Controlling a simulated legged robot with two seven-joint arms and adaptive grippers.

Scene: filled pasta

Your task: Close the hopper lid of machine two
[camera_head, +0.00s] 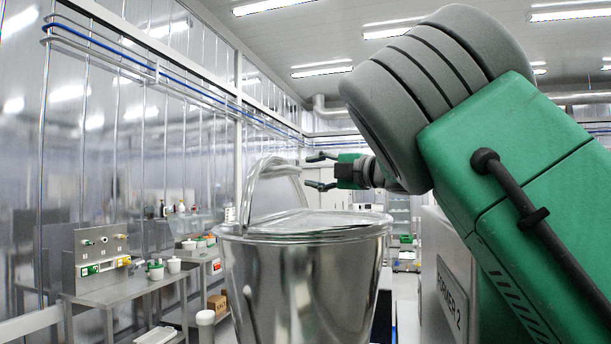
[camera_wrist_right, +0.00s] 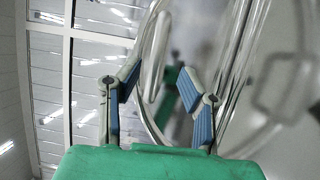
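The shiny steel hopper (camera_head: 300,285) stands in the middle of the head view, beside a white housing marked "FORMER 2" (camera_head: 452,300). Its lid (camera_head: 278,197) has a raised, tilted part at the left of the rim, so it stands open; a flat metal part covers much of the top. My right gripper (camera_head: 320,171) is just right of the raised part, fingers spread and pointing left. In the right wrist view, my right gripper (camera_wrist_right: 158,72) is open, with curved shiny metal between and beyond its fingertips. Contact cannot be told. My left gripper is not in view.
A steel bench with a control panel (camera_head: 103,250) and white pots (camera_head: 174,265) stands at the left. A cardboard box (camera_head: 217,303) sits low beneath a second bench. My own green arm fills the right side. A clear wall runs along the left.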

